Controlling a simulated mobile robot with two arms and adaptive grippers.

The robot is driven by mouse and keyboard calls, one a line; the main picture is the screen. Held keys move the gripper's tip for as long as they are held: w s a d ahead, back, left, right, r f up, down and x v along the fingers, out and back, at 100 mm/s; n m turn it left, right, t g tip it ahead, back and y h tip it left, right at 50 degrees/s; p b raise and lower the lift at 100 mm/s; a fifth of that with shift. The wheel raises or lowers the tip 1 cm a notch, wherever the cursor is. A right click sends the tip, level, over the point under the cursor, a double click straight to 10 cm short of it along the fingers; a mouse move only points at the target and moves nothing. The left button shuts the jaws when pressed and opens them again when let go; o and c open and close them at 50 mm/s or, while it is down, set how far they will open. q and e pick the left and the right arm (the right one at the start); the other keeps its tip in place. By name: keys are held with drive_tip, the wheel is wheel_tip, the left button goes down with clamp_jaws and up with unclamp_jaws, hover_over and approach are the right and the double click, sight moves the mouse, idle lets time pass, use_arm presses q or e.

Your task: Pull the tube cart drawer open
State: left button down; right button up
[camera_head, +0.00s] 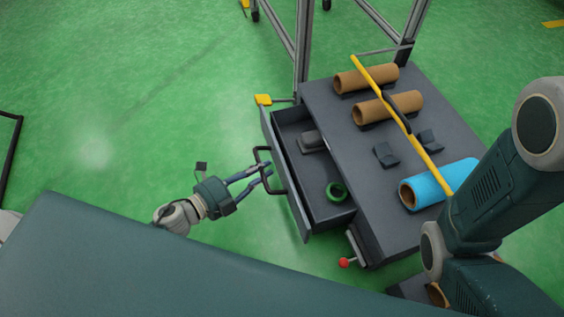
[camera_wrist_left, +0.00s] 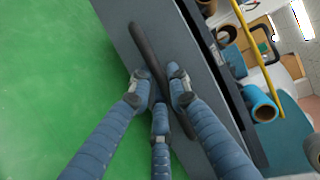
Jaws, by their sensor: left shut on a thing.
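The tube cart (camera_head: 345,125) is dark grey, and its drawer (camera_head: 318,172) stands pulled out to the left, with its inside showing. A dark bar handle (camera_head: 277,185) is on the drawer's front face. My left gripper (camera_head: 265,172) is shut on the handle from the left. In the left wrist view, the blue ribbed fingers (camera_wrist_left: 160,88) close around the black handle (camera_wrist_left: 147,47) against the grey drawer front (camera_wrist_left: 185,60). The fingertips partly hide the handle. My right arm crosses the right side of the head view; its gripper is out of view.
Brown tubes (camera_head: 366,79) and a blue roll (camera_head: 437,184) lie on the cart top beside a yellow bar (camera_head: 404,123). A red knob (camera_head: 343,263) sits low. Green floor is free at left.

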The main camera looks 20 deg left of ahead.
use_arm(q)
drive_tip(key=s+a+p, duration=0.1)
drive_tip(key=s+a, duration=0.6)
drive_tip(key=a, duration=0.4)
drive_tip(key=shift+s+a, duration=0.25)
drive_tip(key=shift+s, duration=0.15)
drive_tip(key=c, duration=1.6)
unclamp_jaws()
drive_tip(key=shift+c, duration=0.2)
drive_tip(key=v, duration=1.2)
